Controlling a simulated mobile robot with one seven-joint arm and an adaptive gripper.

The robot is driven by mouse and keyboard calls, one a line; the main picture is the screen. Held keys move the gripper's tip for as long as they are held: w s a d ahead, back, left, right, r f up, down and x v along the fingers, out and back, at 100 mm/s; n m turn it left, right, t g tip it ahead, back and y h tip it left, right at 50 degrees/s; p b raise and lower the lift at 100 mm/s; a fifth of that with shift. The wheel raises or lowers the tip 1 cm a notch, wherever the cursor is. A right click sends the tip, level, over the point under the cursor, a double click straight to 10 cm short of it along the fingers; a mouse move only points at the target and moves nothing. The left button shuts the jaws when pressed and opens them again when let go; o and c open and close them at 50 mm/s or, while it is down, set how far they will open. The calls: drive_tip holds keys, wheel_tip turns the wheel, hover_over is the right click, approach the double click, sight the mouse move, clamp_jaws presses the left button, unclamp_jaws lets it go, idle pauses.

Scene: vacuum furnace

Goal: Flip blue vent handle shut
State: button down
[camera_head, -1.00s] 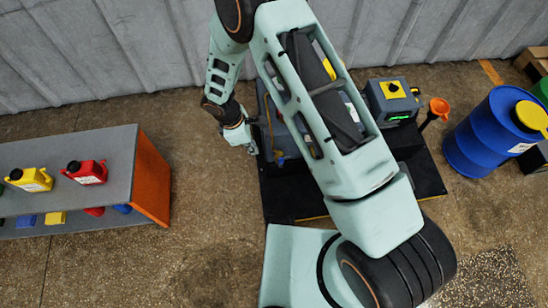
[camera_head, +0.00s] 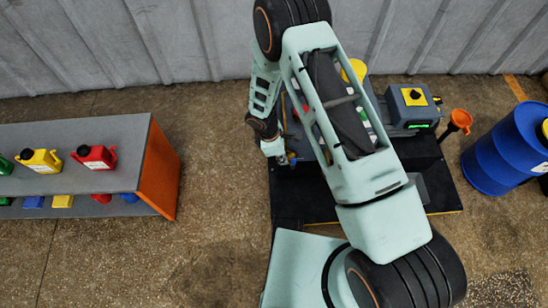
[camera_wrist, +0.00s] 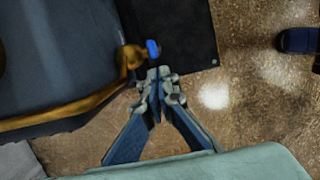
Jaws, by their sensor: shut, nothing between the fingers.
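The blue vent handle (camera_wrist: 152,49) shows in the wrist view as a small blue lever at the end of a brass valve (camera_wrist: 130,57). The valve sits on a brass pipe beside the grey furnace body (camera_wrist: 60,50). My gripper (camera_wrist: 157,74) is shut and empty, its fingertips just below the handle in the picture. I cannot tell whether they touch it. In the head view my gripper (camera_head: 284,159) is at the left side of the machine, and the handle is too small there to make out clearly.
A blue barrel (camera_head: 495,155) stands farther right. A shelf (camera_head: 90,135) with canisters is at left; open floor lies between.

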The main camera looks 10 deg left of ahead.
sight(294, 159)
drive_tip(key=shift+w+d, duration=0.1)
drive_tip(key=shift+d, duration=0.25)
drive_tip(key=shift+d+r, duration=0.1)
drive_tip(key=shift+w+d+r+g+y+p, duration=0.15)
drive_tip(key=shift+d+g+y+p, duration=0.15)
drive_tip(key=shift+d+y+p, duration=0.45)
idle(0.4)
drive_tip(key=shift+w+d+r+g+y+p, duration=0.15)
drive_tip(key=shift+d+y+p, duration=0.25)
drive_tip(key=shift+y, duration=0.4)
drive_tip(key=shift+w+d+g+y+p, duration=0.15)
drive_tip(key=shift+d+y+p, duration=0.2)
drive_tip(key=shift+y, duration=0.4)
drive_tip(key=d+y+b, duration=0.1)
drive_tip(key=d+f+y+b, duration=0.1)
drive_tip(key=d, duration=0.1)
drive_tip(key=w+d+f+y+b, duration=0.1)
drive_tip(key=d, duration=0.1)
drive_tip(key=shift+g, duration=0.4)
drive_tip(key=shift+a+f, duration=0.1)
